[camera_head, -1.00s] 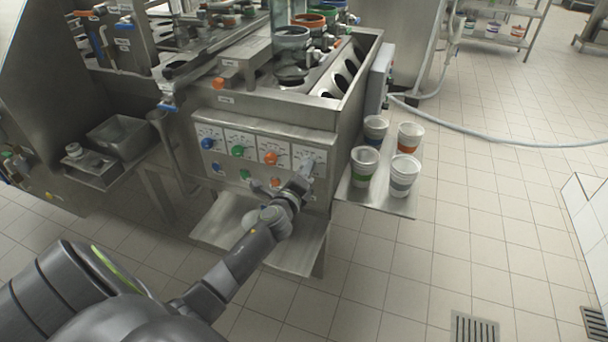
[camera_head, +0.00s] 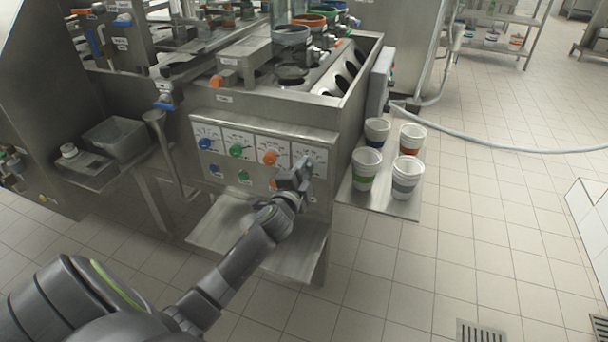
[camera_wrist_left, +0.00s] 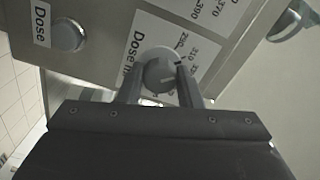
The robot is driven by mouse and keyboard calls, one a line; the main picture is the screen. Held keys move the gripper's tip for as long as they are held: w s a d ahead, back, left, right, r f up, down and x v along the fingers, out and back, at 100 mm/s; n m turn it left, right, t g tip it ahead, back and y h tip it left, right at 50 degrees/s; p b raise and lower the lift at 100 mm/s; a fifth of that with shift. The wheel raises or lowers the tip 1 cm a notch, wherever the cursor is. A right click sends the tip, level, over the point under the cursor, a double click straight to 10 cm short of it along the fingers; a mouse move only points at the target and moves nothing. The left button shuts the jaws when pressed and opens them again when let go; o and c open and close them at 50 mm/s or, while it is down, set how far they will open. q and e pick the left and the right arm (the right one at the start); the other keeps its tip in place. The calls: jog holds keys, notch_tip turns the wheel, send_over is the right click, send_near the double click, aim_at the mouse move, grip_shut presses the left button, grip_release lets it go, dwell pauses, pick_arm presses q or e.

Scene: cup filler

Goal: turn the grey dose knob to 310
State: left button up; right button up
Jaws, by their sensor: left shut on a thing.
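The grey dose knob (camera_wrist_left: 160,74) sits on a white dial plate (camera_wrist_left: 205,55) with printed numbers, 310 among them. In the left wrist view my left gripper (camera_wrist_left: 158,86) has one finger on each side of the knob and is shut on it. I cannot tell exactly which number the knob points to. In the head view my left gripper (camera_head: 299,172) is at the rightmost dial plate (camera_head: 310,154) on the machine front and hides the grey knob. My right gripper is not in view.
Blue (camera_head: 205,143), green (camera_head: 236,150) and orange (camera_head: 270,157) knobs sit left of the gripper, with buttons below. A steel shelf (camera_head: 348,203) with several cups stands to the right. A steel tray (camera_head: 290,262) juts out below. Another round part (camera_wrist_left: 68,35) shows in the wrist view.

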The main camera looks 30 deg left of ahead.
pick_arm(q)
jog(key=shift+f+n, duration=0.15)
jog(key=shift+n, duration=0.25)
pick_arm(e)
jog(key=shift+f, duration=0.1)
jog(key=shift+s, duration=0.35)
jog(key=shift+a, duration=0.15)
pick_arm(q)
jog(key=o, duration=0.8)
jog(key=shift+o, duration=0.9)
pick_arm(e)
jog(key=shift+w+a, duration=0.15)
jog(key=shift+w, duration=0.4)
